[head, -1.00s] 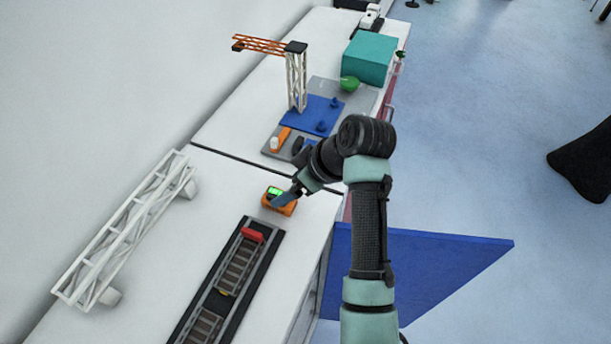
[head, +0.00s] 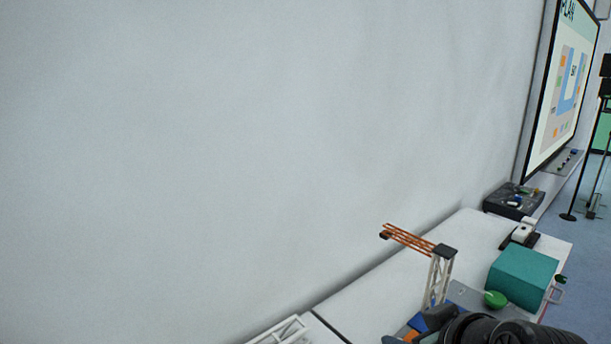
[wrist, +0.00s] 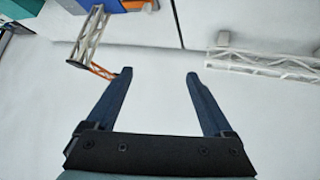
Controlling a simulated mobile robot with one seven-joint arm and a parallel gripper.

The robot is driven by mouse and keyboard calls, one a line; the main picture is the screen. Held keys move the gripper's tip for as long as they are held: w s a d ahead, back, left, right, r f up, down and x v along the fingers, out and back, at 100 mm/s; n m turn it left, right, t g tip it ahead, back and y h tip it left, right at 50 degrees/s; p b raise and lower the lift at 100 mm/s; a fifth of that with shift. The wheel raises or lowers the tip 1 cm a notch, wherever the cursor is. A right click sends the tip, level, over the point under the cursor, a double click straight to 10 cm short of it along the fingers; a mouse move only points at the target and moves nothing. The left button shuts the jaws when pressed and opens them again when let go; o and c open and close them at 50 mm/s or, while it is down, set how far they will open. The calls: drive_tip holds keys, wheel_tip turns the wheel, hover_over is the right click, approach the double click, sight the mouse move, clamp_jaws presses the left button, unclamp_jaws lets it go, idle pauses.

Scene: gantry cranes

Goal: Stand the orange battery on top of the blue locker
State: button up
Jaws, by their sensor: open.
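A white lattice crane tower (head: 438,276) with an orange jib stands on the bench. Beyond it are a teal box (head: 522,277) and a green round object (head: 495,299). A white truss bridge (wrist: 262,64) lies right of my gripper.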

drive_tip(key=a+r+m+t+h, duration=0.1)
drive_tip(key=a+r+t, duration=0.45)
drive_tip(key=r, duration=0.65)
drive_tip(key=a+r+m+t+h, duration=0.1)
drive_tip(key=a+r+t, duration=0.45)
drive_tip(key=r, duration=0.65)
drive_tip(key=s+a+r+m+t, duration=0.1)
drive_tip(key=s+a+r+t, duration=0.2)
drive_tip(key=s+r, duration=0.3)
drive_tip(key=s+a+r+m+t+y, duration=0.1)
drive_tip(key=s+a+r+t, duration=0.2)
drive_tip(key=s+r, duration=0.4)
wheel_tip(320, 180, up, 2)
drive_tip(key=shift+a+t, duration=0.15)
drive_tip(key=shift+t, duration=0.25)
drive_tip(key=shift+f, duration=0.1)
